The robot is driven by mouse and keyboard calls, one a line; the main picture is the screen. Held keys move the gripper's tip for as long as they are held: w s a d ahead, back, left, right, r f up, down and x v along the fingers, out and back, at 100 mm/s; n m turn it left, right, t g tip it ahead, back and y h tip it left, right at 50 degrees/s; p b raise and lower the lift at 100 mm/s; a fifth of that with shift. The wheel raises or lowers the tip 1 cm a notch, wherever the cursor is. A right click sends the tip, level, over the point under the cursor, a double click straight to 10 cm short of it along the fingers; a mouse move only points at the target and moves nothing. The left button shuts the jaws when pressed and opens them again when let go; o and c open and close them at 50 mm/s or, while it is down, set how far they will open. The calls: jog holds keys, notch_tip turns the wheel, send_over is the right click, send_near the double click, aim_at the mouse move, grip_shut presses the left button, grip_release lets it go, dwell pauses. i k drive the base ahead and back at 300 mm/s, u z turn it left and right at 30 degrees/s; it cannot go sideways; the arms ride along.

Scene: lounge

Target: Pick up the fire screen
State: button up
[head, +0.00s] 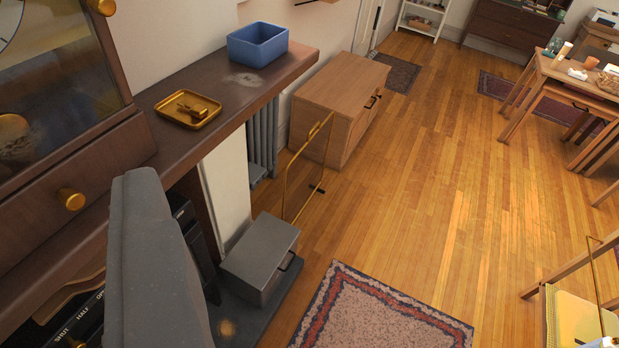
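The fire screen (306,172) appears to be the upright clear panel with a thin gold frame, left of the picture's middle. It stands on the wooden floor and is seen at a steep angle, nearly edge-on. A small dark foot shows at its right side. It stands between a wooden cabinet behind it and a grey box in front.
The grey box (261,258) and a patterned rug (380,316) are in front. The wooden cabinet (340,95) stands behind. A dark shelf (222,92) with a gold tray (187,110) and blue bin (258,44) overhangs the left.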

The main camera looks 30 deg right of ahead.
aim_at(303, 175)
jog(key=z, duration=1.85)
jog(key=i, duration=3.5)
jog(key=u, duration=1.9)
